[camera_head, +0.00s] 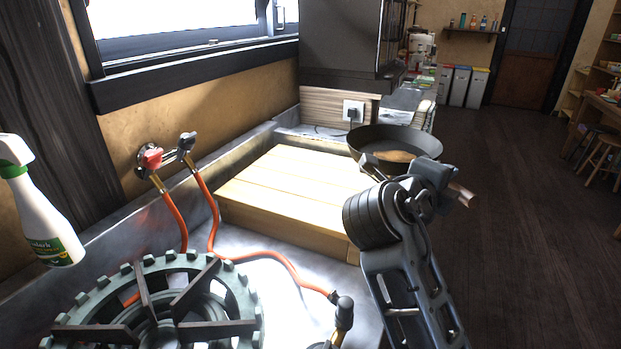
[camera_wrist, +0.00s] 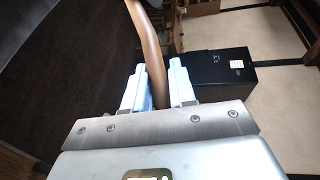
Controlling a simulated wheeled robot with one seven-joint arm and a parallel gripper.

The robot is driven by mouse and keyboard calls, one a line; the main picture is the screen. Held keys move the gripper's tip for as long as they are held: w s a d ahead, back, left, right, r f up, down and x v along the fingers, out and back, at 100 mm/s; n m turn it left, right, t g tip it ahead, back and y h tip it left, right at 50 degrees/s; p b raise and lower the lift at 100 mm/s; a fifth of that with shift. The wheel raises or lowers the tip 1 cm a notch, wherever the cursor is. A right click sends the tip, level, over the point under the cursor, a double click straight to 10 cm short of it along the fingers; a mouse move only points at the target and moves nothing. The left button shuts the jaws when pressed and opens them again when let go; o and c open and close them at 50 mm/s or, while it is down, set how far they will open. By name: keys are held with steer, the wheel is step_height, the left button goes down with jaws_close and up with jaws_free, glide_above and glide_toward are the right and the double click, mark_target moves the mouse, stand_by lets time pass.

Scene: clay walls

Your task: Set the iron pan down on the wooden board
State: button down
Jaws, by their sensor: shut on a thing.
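The dark iron pan (camera_head: 398,142) is in the head view, right of centre, by the far right corner of the wooden board (camera_head: 285,185). It looks roughly level, with a brown patch inside. I cannot tell its height over the board or whether they touch. The board is a pale, thick planked slab on the counter, and its visible top is bare. My gripper (camera_head: 440,180) is at the near right side of the pan. In the wrist view my gripper (camera_wrist: 158,90) is shut on the pan's brown handle (camera_wrist: 150,45), which runs between its two pale fingers.
A green gas burner (camera_head: 160,310) stands at the front left, with orange hoses (camera_head: 270,262) running to wall taps (camera_head: 165,158). A white spray bottle (camera_head: 42,210) is at the left. A dark cabinet (camera_head: 340,45) hangs behind the board. Open dark floor (camera_head: 510,220) lies to the right.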

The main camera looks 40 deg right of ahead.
steer(key=shift+w+a+f, duration=0.15)
steer(key=shift+w, duration=0.25)
steer(key=w+a+f+p, duration=0.2)
steer(key=w+a+f, duration=0.5)
steer(key=f, duration=0.3)
steer(key=shift+w+a+f+p, duration=0.15)
steer(key=shift+w+f+p, duration=0.2)
steer(key=shift+w, duration=0.2)
steer(key=c, duration=1.4)
jaws_free()
steer(key=shift+f, duration=0.15)
steer(key=o, duration=0.5)
steer(key=shift+r, duration=0.2)
steer(key=a, duration=0.4)
steer(key=a+r+b, duration=0.1)
steer(key=a, duration=0.3)
steer(key=a+r+b, duration=0.1)
steer(key=a, duration=0.2)
steer(key=shift+a, duration=0.4)
